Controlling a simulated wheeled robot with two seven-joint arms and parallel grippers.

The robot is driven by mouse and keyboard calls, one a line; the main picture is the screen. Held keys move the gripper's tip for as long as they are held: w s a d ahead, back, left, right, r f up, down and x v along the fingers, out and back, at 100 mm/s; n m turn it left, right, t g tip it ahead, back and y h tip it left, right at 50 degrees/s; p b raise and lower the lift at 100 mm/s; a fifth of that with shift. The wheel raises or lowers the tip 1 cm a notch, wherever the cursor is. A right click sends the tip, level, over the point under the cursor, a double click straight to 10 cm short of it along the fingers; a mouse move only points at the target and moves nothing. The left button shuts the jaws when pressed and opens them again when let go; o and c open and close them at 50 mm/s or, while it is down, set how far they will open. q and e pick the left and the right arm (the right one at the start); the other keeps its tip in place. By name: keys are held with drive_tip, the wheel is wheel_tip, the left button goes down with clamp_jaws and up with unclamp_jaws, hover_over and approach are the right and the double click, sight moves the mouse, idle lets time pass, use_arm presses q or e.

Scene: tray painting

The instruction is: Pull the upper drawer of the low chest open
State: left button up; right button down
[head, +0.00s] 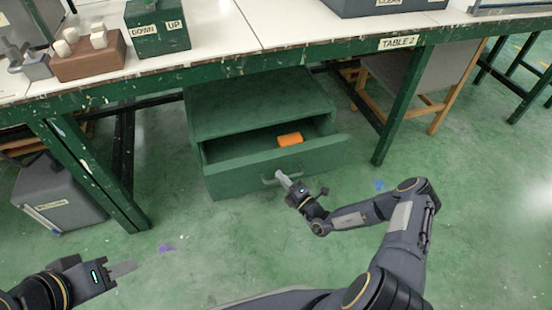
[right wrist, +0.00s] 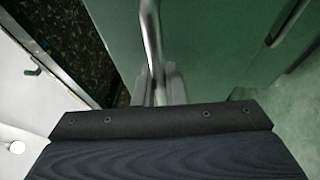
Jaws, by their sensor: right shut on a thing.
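The low green chest (head: 250,105) stands on the floor under the table. Its upper drawer (head: 230,178) is pulled part way out, and an orange object (head: 290,139) lies inside it. My right gripper (head: 284,181) is at the drawer front, shut on the metal handle (head: 268,181). In the right wrist view the handle bar (right wrist: 152,40) runs down between the fingers (right wrist: 158,88). My left gripper (head: 122,269) is low at the left, away from the chest. Its finger gap cannot be made out.
Table legs (head: 402,110) stand on both sides of the chest. A grey bin (head: 60,195) is at the left under the table. Another handle (right wrist: 285,22) shows at the right of the right wrist view. The floor (head: 220,240) in front of the drawer is mostly clear.

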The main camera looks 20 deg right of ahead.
drive_tip(key=s+p, duration=0.1)
drive_tip(key=s, duration=0.7)
drive_tip(key=shift+s+d+p, duration=0.15)
drive_tip(key=shift+s+p, duration=0.2)
drive_tip(key=c, duration=1.5)
unclamp_jaws()
drive_tip(key=p+v, duration=0.1)
drive_tip(key=v, duration=0.6)
drive_tip(key=shift+s+d, duration=0.15)
drive_tip(key=shift+s, duration=0.15)
drive_tip(key=shift+f, duration=0.1)
